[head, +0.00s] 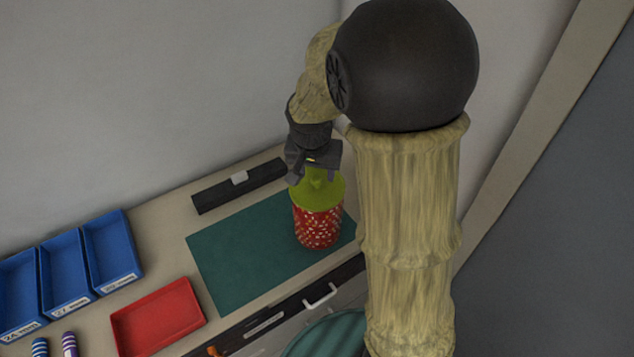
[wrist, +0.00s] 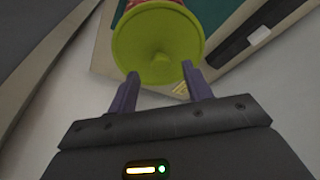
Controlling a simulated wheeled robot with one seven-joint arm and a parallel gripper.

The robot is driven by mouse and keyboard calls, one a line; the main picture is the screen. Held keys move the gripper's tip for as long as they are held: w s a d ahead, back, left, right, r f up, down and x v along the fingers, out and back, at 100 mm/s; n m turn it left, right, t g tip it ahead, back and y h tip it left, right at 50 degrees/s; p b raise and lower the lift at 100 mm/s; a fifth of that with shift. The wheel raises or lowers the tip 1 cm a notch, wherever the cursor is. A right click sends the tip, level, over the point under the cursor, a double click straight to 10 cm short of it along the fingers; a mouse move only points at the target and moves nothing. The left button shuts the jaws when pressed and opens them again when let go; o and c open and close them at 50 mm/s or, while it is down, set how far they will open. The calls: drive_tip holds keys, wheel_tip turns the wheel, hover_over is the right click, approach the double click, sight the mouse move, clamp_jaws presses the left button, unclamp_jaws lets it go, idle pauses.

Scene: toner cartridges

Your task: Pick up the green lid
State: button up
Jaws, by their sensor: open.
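The green lid (head: 318,188) sits on top of a red patterned canister (head: 318,227) that stands upright on the green mat (head: 232,255). A small knob rises from the lid's middle. In the wrist view the lid (wrist: 150,48) shows as a round disc with its knob facing my gripper, and a little of the red canister (wrist: 150,5) shows behind it. My gripper (head: 313,178) is just above the lid. In the wrist view its two fingers are apart and empty (wrist: 160,85), close to the lid's near edge. Whether a finger touches the lid I cannot tell.
A black bar with a white piece (head: 239,184) lies behind the mat. A red tray (head: 158,318) and several blue bins (head: 112,250) stand to the left. Striped cylinders (head: 68,345) lie at the lower left. The mat's left part is clear.

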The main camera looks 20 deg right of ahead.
drive_tip(key=shift+x, duration=1.15)
clamp_jaws()
